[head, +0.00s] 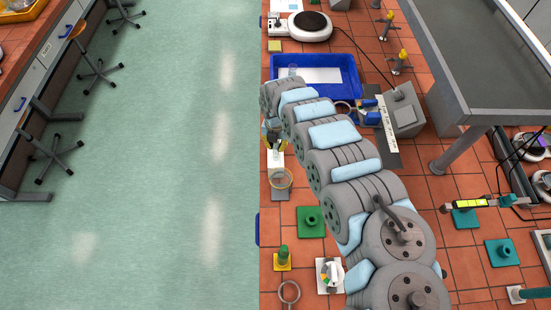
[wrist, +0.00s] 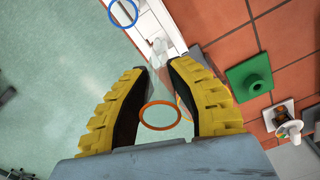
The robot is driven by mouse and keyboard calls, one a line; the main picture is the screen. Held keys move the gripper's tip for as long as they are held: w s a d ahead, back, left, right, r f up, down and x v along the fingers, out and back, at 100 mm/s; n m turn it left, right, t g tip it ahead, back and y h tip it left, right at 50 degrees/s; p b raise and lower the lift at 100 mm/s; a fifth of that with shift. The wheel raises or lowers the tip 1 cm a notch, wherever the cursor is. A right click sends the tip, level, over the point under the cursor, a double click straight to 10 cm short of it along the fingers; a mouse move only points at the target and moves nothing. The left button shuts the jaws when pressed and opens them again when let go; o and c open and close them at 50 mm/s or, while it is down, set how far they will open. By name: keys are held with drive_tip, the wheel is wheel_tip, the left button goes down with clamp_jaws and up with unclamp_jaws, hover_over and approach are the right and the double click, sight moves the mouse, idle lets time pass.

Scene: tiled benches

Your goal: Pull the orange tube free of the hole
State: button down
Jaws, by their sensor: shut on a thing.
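The orange tube is clear with an orange rim (wrist: 160,116). In the wrist view its body stands between the two yellow fingers of my gripper (wrist: 157,78), which is shut on it. Its narrow far end points to a white block (wrist: 172,20). I cannot tell whether that end sits in a hole. In the head view my gripper (head: 274,142) is at the left edge of the bench, over the white block (head: 276,159); the tube is too small there to make out.
A clear round vessel with an orange rim (head: 280,179) stands close in front of the white block. A green square base (head: 311,221) is to the right. A blue tray (head: 347,92) lies behind. The open floor (head: 190,170) is left of the bench edge.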

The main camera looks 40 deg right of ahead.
drive_tip(key=shift+r+p, duration=0.5)
drive_tip(key=shift+r, duration=0.3)
wheel_tip(320, 180, up, 8)
drive_tip(key=p, duration=0.1)
drive_tip(key=shift+p, duration=0.35)
idle(0.9)
drive_tip(key=c, duration=1.8)
unclamp_jaws()
